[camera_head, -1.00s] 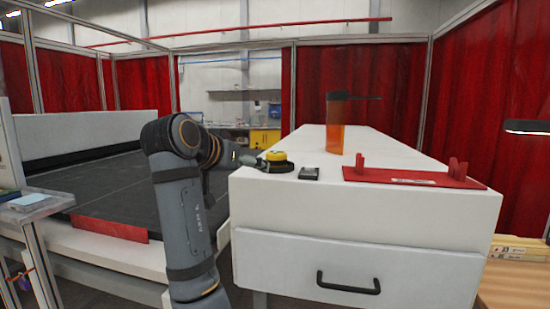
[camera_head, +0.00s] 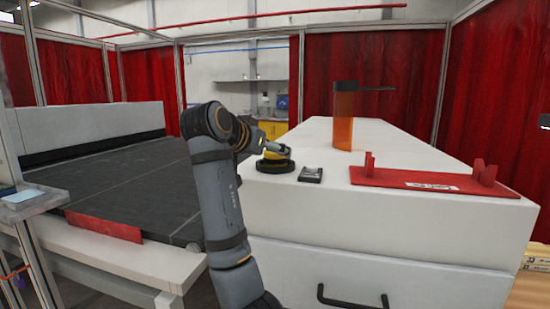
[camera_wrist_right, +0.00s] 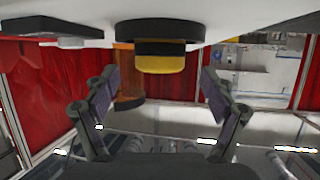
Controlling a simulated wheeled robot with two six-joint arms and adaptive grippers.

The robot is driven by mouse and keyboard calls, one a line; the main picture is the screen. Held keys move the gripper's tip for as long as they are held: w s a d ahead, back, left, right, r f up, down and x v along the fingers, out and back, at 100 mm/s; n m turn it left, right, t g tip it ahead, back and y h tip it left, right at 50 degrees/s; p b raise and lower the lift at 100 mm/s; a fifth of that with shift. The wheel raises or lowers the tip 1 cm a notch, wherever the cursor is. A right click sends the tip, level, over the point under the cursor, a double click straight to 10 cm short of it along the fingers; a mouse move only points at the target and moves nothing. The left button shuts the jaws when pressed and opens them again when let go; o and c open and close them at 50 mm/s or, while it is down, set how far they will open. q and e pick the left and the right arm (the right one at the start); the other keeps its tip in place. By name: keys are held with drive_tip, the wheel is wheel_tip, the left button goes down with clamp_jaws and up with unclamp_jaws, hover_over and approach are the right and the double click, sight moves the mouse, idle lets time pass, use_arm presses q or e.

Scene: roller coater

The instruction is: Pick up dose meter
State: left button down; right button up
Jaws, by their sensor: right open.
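A round device with a wide black base and a yellow top (camera_head: 272,165) stands on the white cabinet's near left corner. A small flat dark device (camera_head: 311,174) lies just right of it. No readable label shows which is the dose meter. My right gripper (camera_head: 272,148) reaches in from the left to the yellow top, partly covering it. In the right wrist view, which is upside down, my open gripper (camera_wrist_right: 158,80) has one finger on each side of the yellow top (camera_wrist_right: 160,64), with gaps beside it. Contact is not visible. My left gripper is out of view.
A red holder plate (camera_head: 420,180) with two uprights lies right on the white cabinet (camera_head: 400,220). An orange container (camera_head: 343,125) stands behind. A dark conveyor bed (camera_head: 140,185) lies left of my arm.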

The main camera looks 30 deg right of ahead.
drive_tip(key=x, duration=0.5)
drive_tip(key=shift+d, duration=0.1)
drive_tip(key=shift+s+a+r, duration=0.1)
drive_tip(key=shift+a+r, duration=0.05)
drive_tip(key=shift+a, duration=0.05)
drive_tip(key=shift+c, duration=1.2)
drive_tip(key=c, duration=1.2)
